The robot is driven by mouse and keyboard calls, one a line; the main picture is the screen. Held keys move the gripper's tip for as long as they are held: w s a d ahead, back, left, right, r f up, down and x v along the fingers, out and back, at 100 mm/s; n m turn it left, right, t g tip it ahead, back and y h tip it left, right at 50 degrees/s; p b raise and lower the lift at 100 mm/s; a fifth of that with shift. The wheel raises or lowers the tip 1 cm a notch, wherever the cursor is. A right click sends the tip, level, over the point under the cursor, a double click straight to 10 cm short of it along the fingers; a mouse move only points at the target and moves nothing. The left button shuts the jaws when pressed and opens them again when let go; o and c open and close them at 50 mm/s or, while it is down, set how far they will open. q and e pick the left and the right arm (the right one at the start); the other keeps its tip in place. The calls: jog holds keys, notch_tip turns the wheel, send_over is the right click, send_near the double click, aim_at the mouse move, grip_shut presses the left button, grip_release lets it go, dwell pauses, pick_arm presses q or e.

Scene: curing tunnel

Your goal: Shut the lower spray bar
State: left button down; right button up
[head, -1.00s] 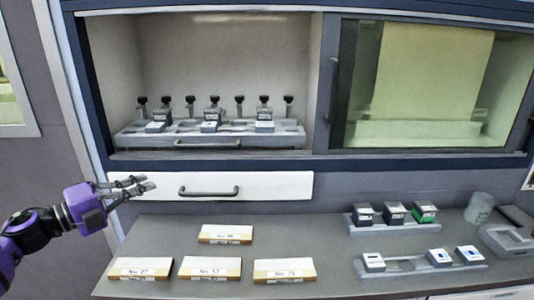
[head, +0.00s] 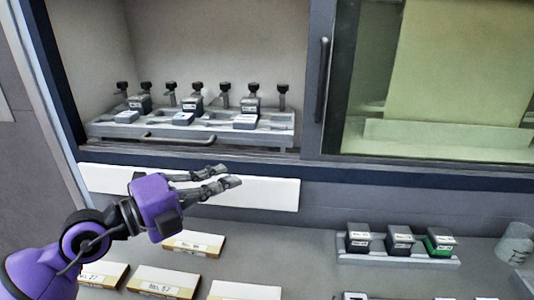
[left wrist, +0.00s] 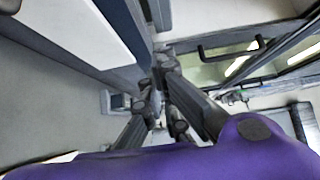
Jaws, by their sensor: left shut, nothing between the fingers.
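No part is plainly labelled as a spray bar, so I cannot tell which one it is. A white front panel (head: 262,193) lies below the tunnel opening in the head view; my left gripper covers its handle area. Whether it stands out from the cabinet is unclear. My left gripper (head: 229,178) is shut and empty in front of this panel, its fingers pointing right. Contact cannot be told. In the left wrist view, the dark fingers (left wrist: 160,92) show close together, with a white panel (left wrist: 82,28) at upper left. My right gripper is not in view.
A grey rack (head: 270,137) with several knobs and small boxes stands in the opening above. A glass sliding door (head: 365,100) is at right. Labelled blocks (head: 165,282) and a tray of dark boxes (head: 398,262) lie on the counter below.

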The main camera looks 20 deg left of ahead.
pick_arm(q)
jog(key=shift+w+a+p+x, duration=0.15)
jog(key=shift+w+a+x, duration=0.2)
jog(key=shift+x, duration=1.75)
jog(key=shift+w+a+p+x, duration=0.15)
jog(key=shift+a+x, duration=0.25)
jog(key=shift+x, duration=1.7)
jog(key=shift+w+a+p+x, duration=0.2)
jog(key=shift+a+x, duration=0.2)
jog(key=shift+x, duration=1.7)
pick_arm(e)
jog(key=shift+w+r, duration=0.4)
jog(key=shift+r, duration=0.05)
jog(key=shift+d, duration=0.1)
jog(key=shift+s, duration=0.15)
